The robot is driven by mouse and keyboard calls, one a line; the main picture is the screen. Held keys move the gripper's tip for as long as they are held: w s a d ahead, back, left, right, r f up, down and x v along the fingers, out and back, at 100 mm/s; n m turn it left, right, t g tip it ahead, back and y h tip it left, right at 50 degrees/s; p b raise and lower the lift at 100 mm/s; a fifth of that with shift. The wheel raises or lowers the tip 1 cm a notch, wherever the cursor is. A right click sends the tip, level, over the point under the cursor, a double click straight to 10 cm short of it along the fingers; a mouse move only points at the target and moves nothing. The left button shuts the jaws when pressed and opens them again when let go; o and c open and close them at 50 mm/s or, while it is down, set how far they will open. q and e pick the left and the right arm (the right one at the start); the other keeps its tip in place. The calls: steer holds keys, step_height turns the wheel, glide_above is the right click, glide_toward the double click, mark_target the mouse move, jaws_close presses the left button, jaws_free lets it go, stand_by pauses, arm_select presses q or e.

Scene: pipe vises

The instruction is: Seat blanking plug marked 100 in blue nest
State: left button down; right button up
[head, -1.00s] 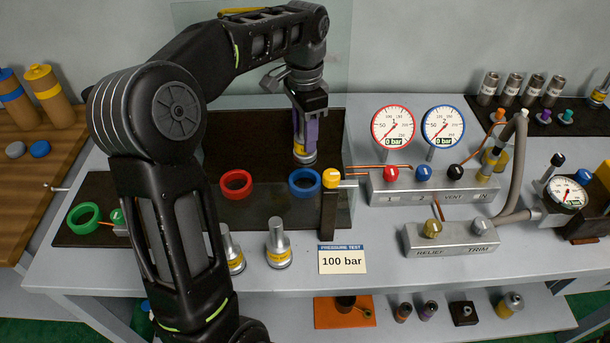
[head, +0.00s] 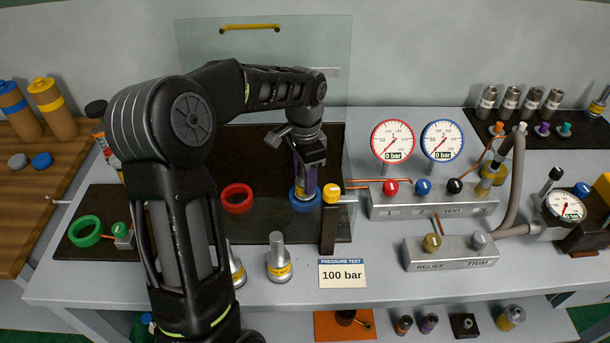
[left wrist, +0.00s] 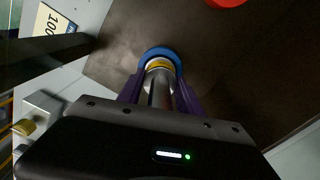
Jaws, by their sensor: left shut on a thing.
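The blue nest (head: 303,203) is a blue ring on the dark mat behind the bench's front edge. My left gripper (head: 306,180) points down over it, with purple fingers shut on a metal plug (head: 307,193) that has a yellow band. In the left wrist view the plug (left wrist: 159,72) stands inside or just over the blue ring (left wrist: 165,52); I cannot tell if it rests fully down. The marking on this plug is not readable. My right gripper is not in view.
The red ring (head: 237,198) lies left of the blue nest, the green ring (head: 85,231) farther left. Another yellow-banded plug (head: 279,258) stands in front. A post with a yellow top (head: 332,193) is close to the right. A clear panel (head: 262,60) stands behind.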

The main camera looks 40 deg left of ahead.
arm_select(q)
steer(key=shift+f, duration=0.15)
steer(key=c, duration=0.8)
jaws_free()
step_height(320, 180, up, 12)
steer(key=shift+r, duration=0.25)
steer(key=shift+f, duration=0.1)
stand_by(0.5)
